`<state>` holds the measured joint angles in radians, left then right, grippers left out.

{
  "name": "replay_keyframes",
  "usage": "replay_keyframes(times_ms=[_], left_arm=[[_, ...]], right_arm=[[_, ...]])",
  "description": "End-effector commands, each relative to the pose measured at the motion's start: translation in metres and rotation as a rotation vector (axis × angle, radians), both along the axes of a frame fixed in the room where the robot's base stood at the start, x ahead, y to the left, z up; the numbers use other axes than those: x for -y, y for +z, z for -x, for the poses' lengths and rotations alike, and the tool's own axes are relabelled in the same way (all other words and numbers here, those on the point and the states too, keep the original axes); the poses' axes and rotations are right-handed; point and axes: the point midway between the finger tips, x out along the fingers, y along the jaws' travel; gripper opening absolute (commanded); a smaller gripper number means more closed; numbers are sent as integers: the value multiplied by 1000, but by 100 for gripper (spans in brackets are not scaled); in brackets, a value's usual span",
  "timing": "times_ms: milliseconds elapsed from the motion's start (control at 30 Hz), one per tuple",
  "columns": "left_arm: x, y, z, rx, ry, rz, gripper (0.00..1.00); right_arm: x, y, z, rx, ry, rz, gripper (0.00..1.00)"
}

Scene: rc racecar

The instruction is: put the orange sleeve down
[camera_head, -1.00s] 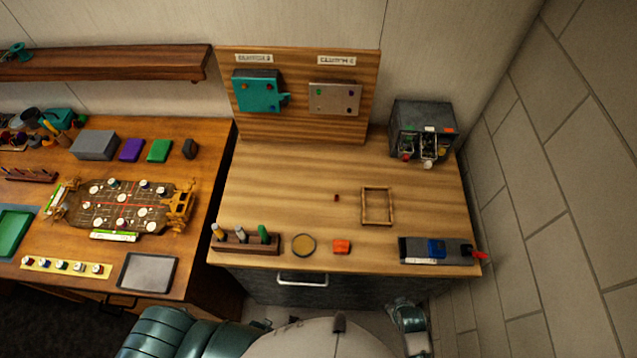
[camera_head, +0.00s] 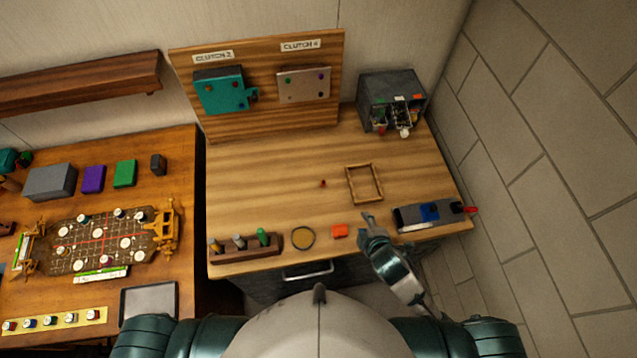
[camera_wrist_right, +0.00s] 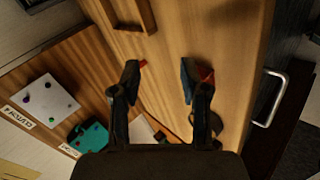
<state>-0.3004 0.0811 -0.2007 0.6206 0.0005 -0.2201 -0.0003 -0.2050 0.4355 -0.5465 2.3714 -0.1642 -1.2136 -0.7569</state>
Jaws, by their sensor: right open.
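A small orange block, which looks like the orange sleeve (camera_head: 339,231), lies on the light wooden bench near its front edge. My right gripper (camera_head: 368,225) is open and empty, just right of the block in the head view. In the right wrist view, the open gripper (camera_wrist_right: 160,68) shows bare wood between its fingers. The orange sleeve (camera_wrist_right: 206,74) is partly hidden behind the right-hand finger there. A tiny red piece (camera_head: 323,184) lies farther back on the bench. My left gripper is not in view.
An empty wooden frame (camera_head: 349,188) lies behind my right gripper. A round amber dish (camera_head: 303,238) and a tool rack (camera_head: 230,251) stand left of the sleeve. A grey-and-blue device (camera_head: 409,218) is to the right. The middle of the bench is mostly clear.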

Motion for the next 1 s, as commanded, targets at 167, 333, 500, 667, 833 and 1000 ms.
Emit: replay_keyframes(times_ms=[167, 333, 500, 667, 833, 1000], left_arm=[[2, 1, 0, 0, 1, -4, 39], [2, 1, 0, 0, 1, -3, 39], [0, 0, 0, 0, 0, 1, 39], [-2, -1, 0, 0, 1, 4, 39], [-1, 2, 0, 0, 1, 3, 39], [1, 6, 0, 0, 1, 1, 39]], right_arm=[[-18, 17, -24, 210, 335, 287, 45], [-38, 27, -40, 495, 768, 749, 45], [-41, 22, -43, 710, 1101, 1168, 45], [-40, 16, -41, 807, 1259, 1375, 45], [-45, 9, -52, 831, 1292, 1421, 45], [-62, -6, -82, 832, 1288, 1415, 45]])
